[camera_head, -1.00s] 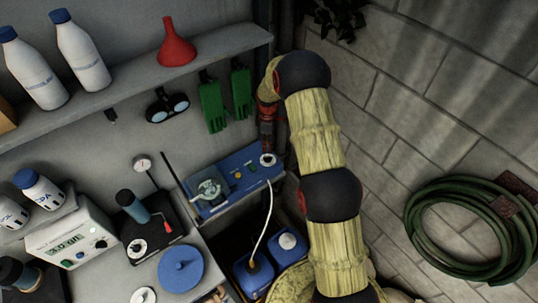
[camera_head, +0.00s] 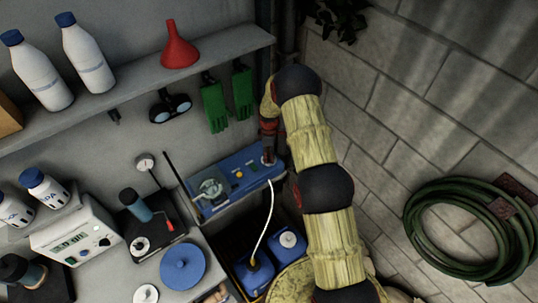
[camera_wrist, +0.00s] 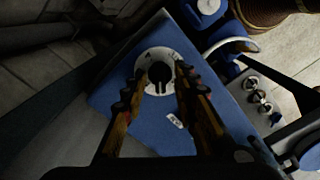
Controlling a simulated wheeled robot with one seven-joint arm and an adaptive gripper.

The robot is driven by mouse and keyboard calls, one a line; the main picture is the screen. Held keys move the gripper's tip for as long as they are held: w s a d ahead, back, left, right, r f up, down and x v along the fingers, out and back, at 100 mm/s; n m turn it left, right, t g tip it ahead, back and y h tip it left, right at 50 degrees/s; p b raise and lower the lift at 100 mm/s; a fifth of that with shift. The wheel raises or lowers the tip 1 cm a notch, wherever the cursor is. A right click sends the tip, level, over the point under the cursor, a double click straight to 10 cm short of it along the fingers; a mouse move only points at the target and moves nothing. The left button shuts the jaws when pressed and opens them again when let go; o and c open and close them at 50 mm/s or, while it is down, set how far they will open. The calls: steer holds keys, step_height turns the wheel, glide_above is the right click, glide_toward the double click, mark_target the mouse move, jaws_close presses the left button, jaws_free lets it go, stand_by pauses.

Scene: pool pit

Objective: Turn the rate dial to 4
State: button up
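The rate dial (camera_wrist: 158,70) is a dark round knob on a pale ring with small marks, set at one end of a blue pump unit (camera_wrist: 110,106). In the head view the blue pump unit (camera_head: 236,160) is mounted on the wall, and its dial end is mostly covered by my gripper (camera_head: 269,153). In the wrist view my gripper (camera_wrist: 160,82) points at the dial, with one finger on each side of the knob. The fingers are apart, with a gap between them. I cannot tell whether they touch the knob. The dial's numbers are too small to read.
A clear round pump head (camera_head: 210,188) and small buttons sit on the same unit. A white tube (camera_head: 265,225) hangs down to blue containers (camera_head: 254,276). Green gloves (camera_head: 214,107) hang close by under the shelf (camera_head: 130,90). A stone wall stands right of my arm.

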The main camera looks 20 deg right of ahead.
steer(key=shift+c, duration=1)
jaws_close()
